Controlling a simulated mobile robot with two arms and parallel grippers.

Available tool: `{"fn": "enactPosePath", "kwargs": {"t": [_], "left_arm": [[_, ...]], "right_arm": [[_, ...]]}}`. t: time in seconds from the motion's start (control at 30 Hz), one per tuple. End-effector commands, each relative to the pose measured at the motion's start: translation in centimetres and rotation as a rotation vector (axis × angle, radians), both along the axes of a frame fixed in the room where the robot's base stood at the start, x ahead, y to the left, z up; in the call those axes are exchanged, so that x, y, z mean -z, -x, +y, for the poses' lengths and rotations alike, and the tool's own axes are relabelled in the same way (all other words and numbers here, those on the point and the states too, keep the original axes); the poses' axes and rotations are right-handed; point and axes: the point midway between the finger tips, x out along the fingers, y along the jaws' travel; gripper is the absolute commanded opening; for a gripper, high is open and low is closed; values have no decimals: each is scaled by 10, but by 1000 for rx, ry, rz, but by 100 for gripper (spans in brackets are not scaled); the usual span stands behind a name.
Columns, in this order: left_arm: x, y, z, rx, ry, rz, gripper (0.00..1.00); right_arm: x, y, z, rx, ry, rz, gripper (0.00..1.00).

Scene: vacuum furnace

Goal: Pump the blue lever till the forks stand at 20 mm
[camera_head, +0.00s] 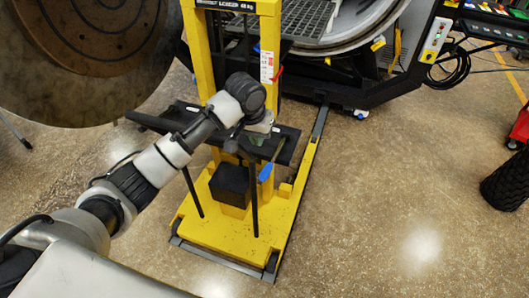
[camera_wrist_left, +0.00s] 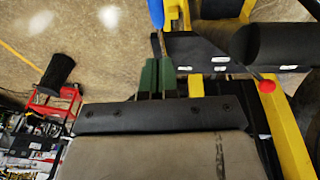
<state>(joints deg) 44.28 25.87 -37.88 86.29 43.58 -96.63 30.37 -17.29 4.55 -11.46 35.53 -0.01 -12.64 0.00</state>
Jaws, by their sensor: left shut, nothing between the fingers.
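The blue lever (camera_head: 266,172) is on the front of the yellow lift (camera_head: 213,237), low at its right side. The lever's blue end also shows at the top of the left wrist view (camera_wrist_left: 156,12). My left gripper (camera_head: 274,152) is just above the lever in the head view, shut and empty. Its green fingers (camera_wrist_left: 157,62) point toward the lever in the left wrist view; whether they touch it I cannot tell. The black forks (camera_head: 180,114) are partly hidden behind my left arm. A white scale label (camera_head: 267,66) with a red pointer is on the mast; its figures are unreadable.
A black block (camera_head: 230,184) sits on the lift's yellow base. A large round furnace door (camera_head: 90,55) stands at the upper left. The furnace with a control box (camera_head: 435,38) is behind at the right.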

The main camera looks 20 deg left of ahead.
Motion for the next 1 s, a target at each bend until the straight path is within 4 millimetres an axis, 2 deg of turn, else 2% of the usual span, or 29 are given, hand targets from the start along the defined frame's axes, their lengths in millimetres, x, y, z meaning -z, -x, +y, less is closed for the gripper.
{"fn": "enactPosePath", "kwargs": {"t": [0.03, 0.17, 0.57, 0.77, 1.0], "left_arm": [[-10, -2, 1, -2, -6, 0, 0], [-19, -3, 3, -7, -13, 6, 0], [-17, -3, 3, -8, -12, 7, 0], [9, -7, 1, -8, -13, 11, 0], [60, -17, -3, -9, -13, 11, 0]], "right_arm": [[-2, 1, 0, 0, 0, 1, 43], [-3, 0, 0, 0, 0, 1, 43], [-3, 0, 0, 0, 0, 0, 43], [-10, 0, 0, 0, 0, 0, 43], [-18, 0, 0, 0, 0, -1, 43]]}}
